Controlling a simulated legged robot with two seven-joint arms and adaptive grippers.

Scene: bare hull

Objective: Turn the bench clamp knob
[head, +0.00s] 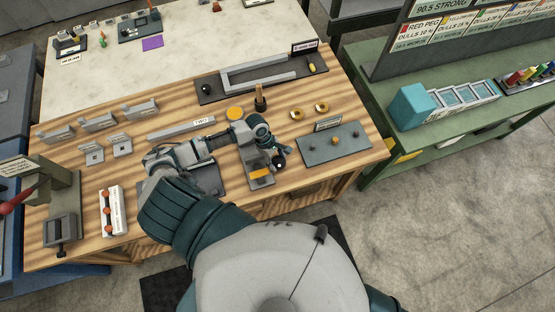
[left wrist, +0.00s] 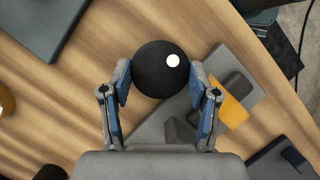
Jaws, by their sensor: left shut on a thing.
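The bench clamp knob is a black ball with one white dot; it shows in the left wrist view (left wrist: 158,72) and, small, in the head view (head: 280,163). The bench clamp (head: 262,183) is a grey block with an orange piece on it, near the front of the wooden bench; it also shows in the left wrist view (left wrist: 172,130). My left gripper (left wrist: 158,84) is shut on the knob, with one blue-padded finger at each side of it. In the head view my left gripper (head: 272,152) partly covers the clamp. My right gripper is out of view.
Right of the clamp lies a grey plate (head: 312,153) with small knobs. A wooden-handled tool (head: 260,98) stands behind my gripper, near an orange disc (head: 235,114) and brass rings (head: 322,106). A dark plate lies under my left forearm. A green table (head: 400,150) stands at the right.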

